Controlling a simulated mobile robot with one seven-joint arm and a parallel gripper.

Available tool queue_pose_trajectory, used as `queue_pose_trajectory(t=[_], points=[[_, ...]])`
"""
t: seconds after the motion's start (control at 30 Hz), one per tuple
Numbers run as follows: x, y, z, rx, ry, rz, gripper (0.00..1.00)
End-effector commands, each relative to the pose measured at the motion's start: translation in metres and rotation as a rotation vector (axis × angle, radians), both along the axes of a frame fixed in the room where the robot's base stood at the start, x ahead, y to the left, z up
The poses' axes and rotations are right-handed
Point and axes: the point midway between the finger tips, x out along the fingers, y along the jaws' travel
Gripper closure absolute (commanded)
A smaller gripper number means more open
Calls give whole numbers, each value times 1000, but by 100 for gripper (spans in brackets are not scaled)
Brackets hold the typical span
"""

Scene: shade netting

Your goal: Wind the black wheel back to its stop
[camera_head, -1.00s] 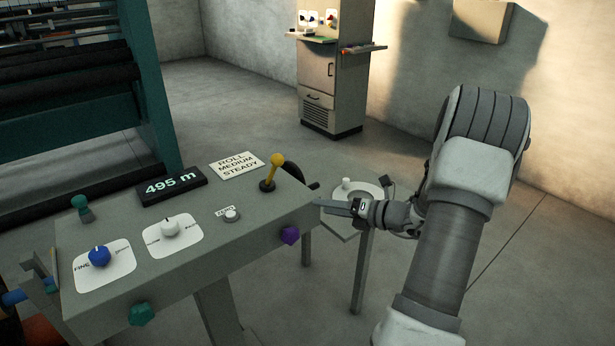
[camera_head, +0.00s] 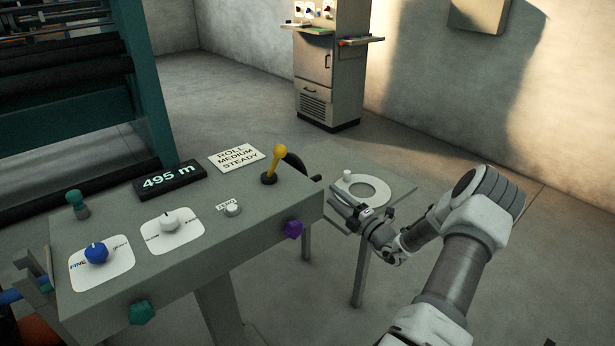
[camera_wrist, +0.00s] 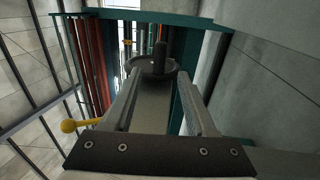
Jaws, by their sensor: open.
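The black wheel (camera_head: 294,164) sits on the far right side of the grey console, mostly hidden behind the console's top edge and the yellow lever. In the wrist view the black wheel (camera_wrist: 150,68) lies just beyond my fingertips, with its upright dark handle (camera_wrist: 161,52) roughly in line with the gap between them. My gripper (camera_head: 336,196) is just right of the console's corner. In the wrist view my gripper (camera_wrist: 160,80) is open, with nothing held. Whether a finger touches the wheel, I cannot tell.
The yellow lever (camera_head: 276,162) stands close to the wheel, and shows at the left in the wrist view (camera_wrist: 78,125). The console (camera_head: 200,270) also bears knobs and a display (camera_head: 170,180) reading 495 m. A small side table (camera_head: 400,191) with a white ring stands behind my gripper.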

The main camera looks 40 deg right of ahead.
Motion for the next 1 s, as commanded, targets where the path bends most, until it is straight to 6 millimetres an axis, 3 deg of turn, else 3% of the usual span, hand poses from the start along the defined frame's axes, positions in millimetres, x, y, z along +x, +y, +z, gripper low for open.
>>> queue_pose_trajectory(t=[0.3, 0.5, 0.7, 1.0], points=[[71, 7, 8, -3, 0, 4, 43], [106, 10, 13, -1, 0, 3, 43], [124, 11, 16, -1, 1, 2, 43], [127, 11, 17, 0, 2, 1, 43]])
